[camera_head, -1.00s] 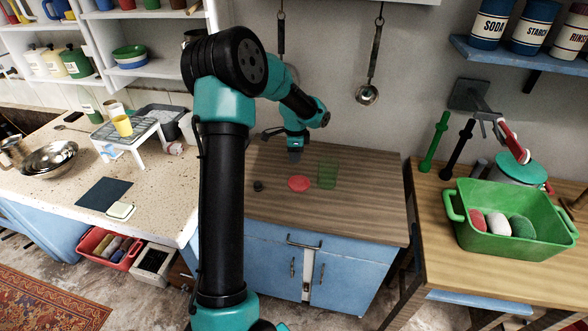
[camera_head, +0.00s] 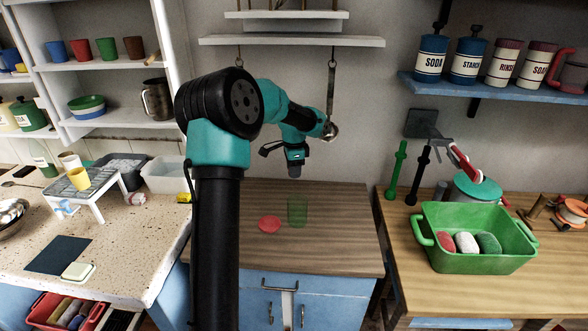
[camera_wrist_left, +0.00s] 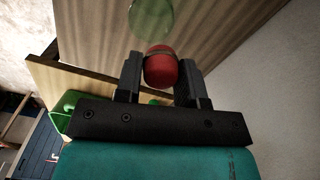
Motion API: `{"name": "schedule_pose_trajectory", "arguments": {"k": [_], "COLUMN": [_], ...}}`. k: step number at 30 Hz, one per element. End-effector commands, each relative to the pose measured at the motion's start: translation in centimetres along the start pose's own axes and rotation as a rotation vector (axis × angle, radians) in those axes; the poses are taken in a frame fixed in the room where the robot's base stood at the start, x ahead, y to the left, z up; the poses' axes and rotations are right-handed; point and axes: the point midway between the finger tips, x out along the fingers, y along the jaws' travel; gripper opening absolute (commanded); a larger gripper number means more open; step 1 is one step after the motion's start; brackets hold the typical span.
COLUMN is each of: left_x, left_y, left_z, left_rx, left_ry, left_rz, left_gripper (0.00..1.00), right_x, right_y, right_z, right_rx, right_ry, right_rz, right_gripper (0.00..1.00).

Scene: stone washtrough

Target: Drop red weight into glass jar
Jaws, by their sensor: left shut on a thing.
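The red weight (camera_wrist_left: 160,66) is held between the two fingers of my left gripper (camera_wrist_left: 160,78) in the left wrist view. In the head view the left gripper (camera_head: 294,172) hangs above and behind the green glass jar (camera_head: 298,213); the weight cannot be made out there. The jar stands upright on the wooden cabinet top. Part of it shows beyond the fingers in the left wrist view (camera_wrist_left: 152,16), apart from the weight. My right gripper is not in view.
A flat red disc (camera_head: 270,224) lies left of the jar. The wooden top (camera_head: 340,240) is clear on the right. A green tub (camera_head: 480,258) with several coloured lumps stands on the right bench. A wall shelf (camera_head: 290,41) and a hanging ladle (camera_head: 330,131) are behind my arm.

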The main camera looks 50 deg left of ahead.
Motion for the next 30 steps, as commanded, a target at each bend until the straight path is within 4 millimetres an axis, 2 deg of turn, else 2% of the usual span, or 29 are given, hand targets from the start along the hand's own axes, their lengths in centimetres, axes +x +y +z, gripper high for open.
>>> {"name": "schedule_pose_trajectory", "arguments": {"k": [18,29,30], "left_x": [5.3,5.7,5.7], "left_y": [0.0,0.0,0.0], "left_z": [0.0,0.0,0.0], "left_rx": [0.0,0.0,0.0], "left_ry": [-0.001,0.0,0.0], "left_rz": [0.0,0.0,0.0], "left_gripper": [0.12,0.12,0.38], "right_x": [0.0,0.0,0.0], "right_y": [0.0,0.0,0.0], "right_z": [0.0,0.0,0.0], "right_rx": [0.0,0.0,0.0], "right_ry": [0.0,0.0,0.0], "right_rz": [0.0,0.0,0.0], "right_gripper": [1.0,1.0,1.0]}}
